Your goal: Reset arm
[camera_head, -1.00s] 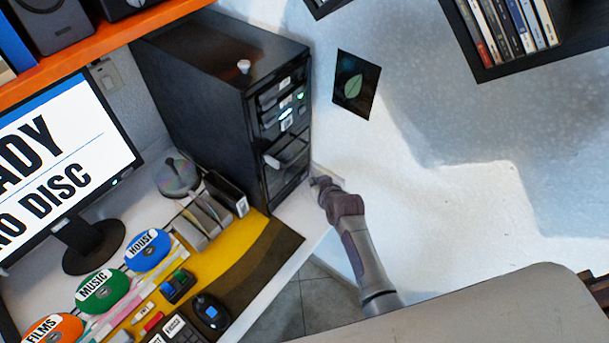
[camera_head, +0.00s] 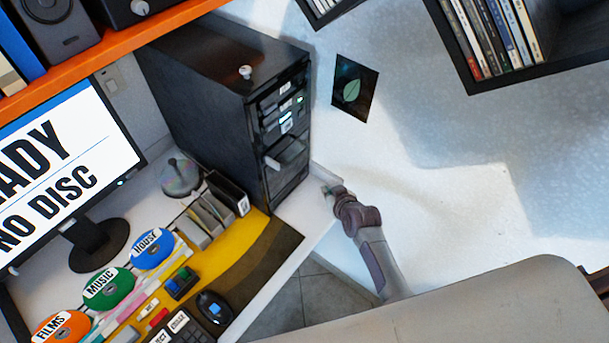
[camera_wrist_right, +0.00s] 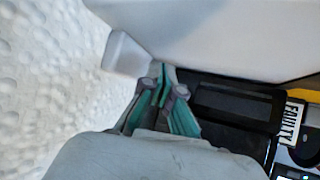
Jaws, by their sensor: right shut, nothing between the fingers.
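My right gripper (camera_head: 329,189) is near the right edge of the white desk, right of the black computer tower (camera_head: 215,100). In the right wrist view my right gripper (camera_wrist_right: 160,92) has its green-padded fingers together with nothing between them. A white surface lies close in front of the fingers there. My left gripper is not in view.
A monitor (camera_head: 60,160) reading "NO DISC" stands at the left. Labelled discs, such as the green MUSIC disc (camera_head: 108,288), lie on the desk. A black shelf of cases (camera_head: 495,40) hangs on the wall at upper right. An orange shelf (camera_head: 120,42) runs along the upper left.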

